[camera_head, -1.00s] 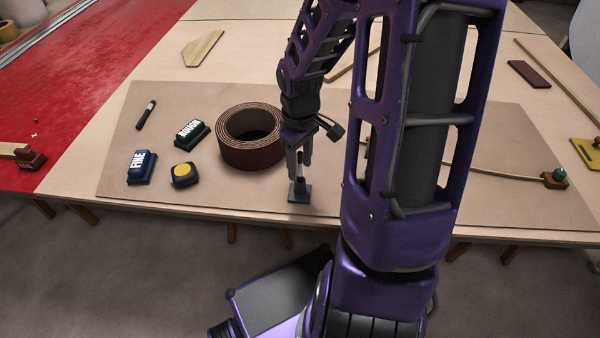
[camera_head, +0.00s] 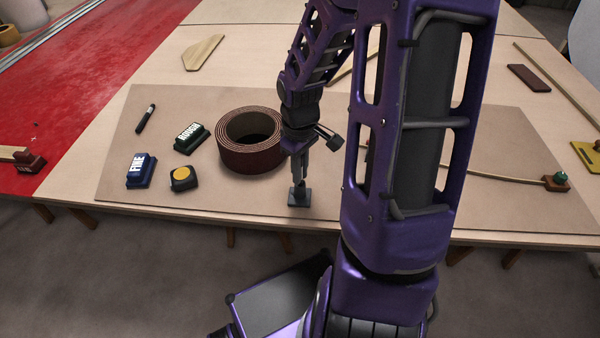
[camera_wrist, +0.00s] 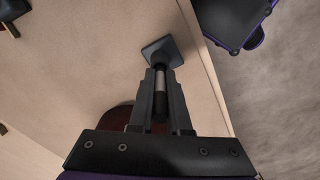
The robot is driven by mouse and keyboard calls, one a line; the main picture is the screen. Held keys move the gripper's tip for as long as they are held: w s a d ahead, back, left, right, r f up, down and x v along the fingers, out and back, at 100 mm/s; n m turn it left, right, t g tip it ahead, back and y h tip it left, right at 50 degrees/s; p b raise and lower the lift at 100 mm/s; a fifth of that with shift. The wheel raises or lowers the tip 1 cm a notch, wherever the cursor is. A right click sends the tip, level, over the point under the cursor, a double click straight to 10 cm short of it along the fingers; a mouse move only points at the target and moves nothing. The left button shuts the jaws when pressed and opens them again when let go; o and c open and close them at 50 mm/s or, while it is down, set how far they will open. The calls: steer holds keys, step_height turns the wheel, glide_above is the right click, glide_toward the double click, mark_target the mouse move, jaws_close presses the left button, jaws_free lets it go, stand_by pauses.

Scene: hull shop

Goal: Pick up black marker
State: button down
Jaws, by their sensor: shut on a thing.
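My gripper (camera_head: 300,179) points down at the front of the brown board, its fingers shut around an upright, slim black marker with a light band. In the wrist view, the marker (camera_wrist: 160,87) shows between my two fingers, above a small dark square base (camera_wrist: 160,53). The base (camera_head: 300,197) also shows in the head view, on the board. Whether the base is part of the held thing or a separate stand, I cannot tell. Another slim dark pen-like thing (camera_head: 146,118) with a light band lies flat at the board's left.
A dark red abrasive roll (camera_head: 250,158) stands close left of my gripper. A green ROUGH block (camera_head: 190,138), a blue FINE block (camera_head: 140,170) and a yellow-topped dark item (camera_head: 183,178) sit further left. The table's front edge is close below.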

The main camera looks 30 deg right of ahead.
steer(key=shift+r, duration=0.1)
step_height(320, 180, up, 10)
steer(key=p, duration=0.2)
steer(key=shift+p, duration=0.4)
stand_by(0.4)
